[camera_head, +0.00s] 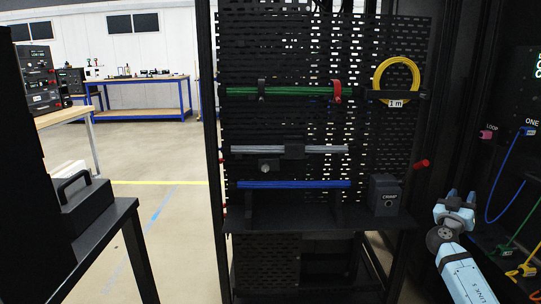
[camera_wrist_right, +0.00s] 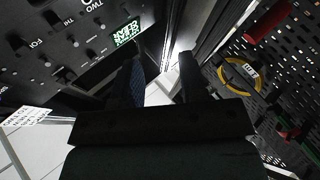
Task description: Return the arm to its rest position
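My right arm (camera_head: 466,277), light blue and grey, comes in from the bottom right of the head view. Its gripper (camera_head: 460,198) points up, in front of the gap between the pegboard rack and the dark panel on the right. In the right wrist view the two dark fingers (camera_wrist_right: 162,72) stand apart with nothing between them, so the gripper is open and empty. My left arm and gripper are not in view.
A pegboard rack (camera_head: 300,120) carries a green cable bundle (camera_head: 292,91), a yellow coil (camera_head: 376,78), a grey bar (camera_head: 328,149), a blue bar (camera_head: 293,184) and a crimp box (camera_head: 384,195). Blue, green and yellow cables hang from the right panel (camera_head: 526,92). Floor (camera_head: 165,215) is clear left of the rack.

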